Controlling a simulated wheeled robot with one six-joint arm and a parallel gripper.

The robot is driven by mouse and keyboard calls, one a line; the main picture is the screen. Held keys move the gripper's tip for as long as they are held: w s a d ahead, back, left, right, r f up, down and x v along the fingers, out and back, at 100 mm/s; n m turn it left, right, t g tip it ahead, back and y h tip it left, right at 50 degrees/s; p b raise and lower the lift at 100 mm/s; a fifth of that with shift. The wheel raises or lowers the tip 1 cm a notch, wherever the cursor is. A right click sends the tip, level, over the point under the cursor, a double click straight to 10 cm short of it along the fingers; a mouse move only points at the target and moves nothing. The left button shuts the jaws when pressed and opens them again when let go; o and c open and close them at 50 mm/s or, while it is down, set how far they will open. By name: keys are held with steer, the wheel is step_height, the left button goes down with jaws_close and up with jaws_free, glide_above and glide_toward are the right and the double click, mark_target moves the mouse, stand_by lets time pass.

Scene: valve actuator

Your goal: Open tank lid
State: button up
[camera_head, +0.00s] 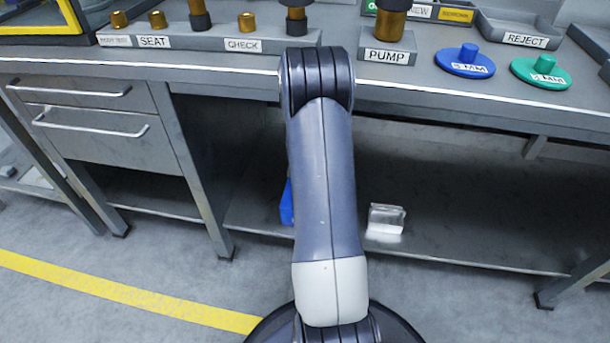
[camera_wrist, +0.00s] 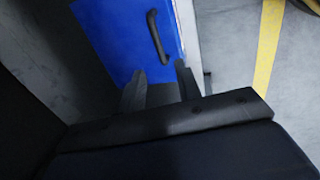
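In the wrist view a blue panel (camera_wrist: 118,38) with a black bar handle (camera_wrist: 156,38) lies ahead of my gripper; it looks like the tank lid, flat in its frame. My gripper (camera_wrist: 158,78) has its two dark fingers apart, with nothing seen between them. The fingertips point toward the panel, just below the handle's lower end. I cannot tell whether they touch it. In the head view a small blue part (camera_head: 287,203) shows beside my arm, under the bench; my arm hides the rest and my gripper.
A grey workbench (camera_head: 220,62) spans the head view, with a PUMP block (camera_head: 388,50), blue disc (camera_head: 465,62), green disc (camera_head: 541,72) and REJECT tray (camera_head: 520,30). A clear block (camera_head: 386,218) sits on the lower shelf. A yellow line (camera_head: 120,292) crosses the open floor.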

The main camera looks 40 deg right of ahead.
steer(key=shift+s+a+r+p, duration=0.15)
steer(key=shift+r+p, duration=0.1)
steer(key=shift+r, duration=0.75)
steer(key=shift+s+a+r+p, duration=0.1)
steer(key=shift+a+r+p, duration=0.1)
steer(key=shift+r, duration=0.75)
steer(key=shift+d+f, duration=0.1)
